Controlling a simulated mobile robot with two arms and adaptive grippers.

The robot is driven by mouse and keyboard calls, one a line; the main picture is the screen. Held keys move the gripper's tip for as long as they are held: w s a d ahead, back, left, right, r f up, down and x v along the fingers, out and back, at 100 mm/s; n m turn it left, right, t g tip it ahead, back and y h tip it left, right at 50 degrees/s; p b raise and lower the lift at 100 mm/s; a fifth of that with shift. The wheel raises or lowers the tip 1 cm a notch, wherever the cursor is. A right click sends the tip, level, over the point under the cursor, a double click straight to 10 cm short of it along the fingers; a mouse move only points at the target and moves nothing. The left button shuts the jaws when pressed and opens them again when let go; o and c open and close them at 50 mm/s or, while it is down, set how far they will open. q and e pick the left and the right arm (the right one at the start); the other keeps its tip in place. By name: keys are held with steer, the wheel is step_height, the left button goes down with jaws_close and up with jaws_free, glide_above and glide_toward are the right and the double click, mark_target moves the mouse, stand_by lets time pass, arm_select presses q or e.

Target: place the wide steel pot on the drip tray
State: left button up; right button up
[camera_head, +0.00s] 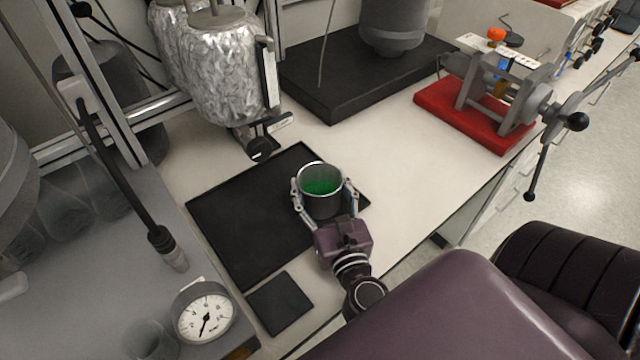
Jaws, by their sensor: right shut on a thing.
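The wide steel pot (322,202) is a short round grey vessel with a bright rim and green inside. It is upright in the middle of the head view. My right gripper (324,186) is shut on it, with one finger on each side of its wall. The drip tray (240,225) is a flat black rectangle on the pale bench. The pot is over the tray's right part; I cannot tell whether its base touches the tray. The gripper hides part of the pot's front and the tray's right edge. My left gripper is not in view.
A small black square pad (280,303) lies in front of the tray. A pressure gauge (204,313) stands at the lower left. A foil-wrapped vessel (222,75) hangs behind the tray. A red-based device (470,115) stands at the right. Bare bench (410,190) lies right of the pot.

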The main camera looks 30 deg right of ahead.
steer(key=o, duration=1.2)
steer(key=shift+f, duration=0.2)
steer(key=shift+c, duration=0.2)
steer(key=o, duration=0.4)
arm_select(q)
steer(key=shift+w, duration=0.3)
arm_select(e)
steer(key=shift+o, duration=0.2)
steer(key=shift+r, duration=0.1)
steer(key=shift+r, duration=0.15)
steer(key=shift+s+a, duration=0.1)
steer(key=shift+s, duration=0.2)
steer(key=b+v, duration=0.4)
steer(key=v, duration=0.6)
steer(key=shift+s, duration=0.2)
steer(key=shift+s+a, duration=0.2)
steer(key=shift+s, duration=0.3)
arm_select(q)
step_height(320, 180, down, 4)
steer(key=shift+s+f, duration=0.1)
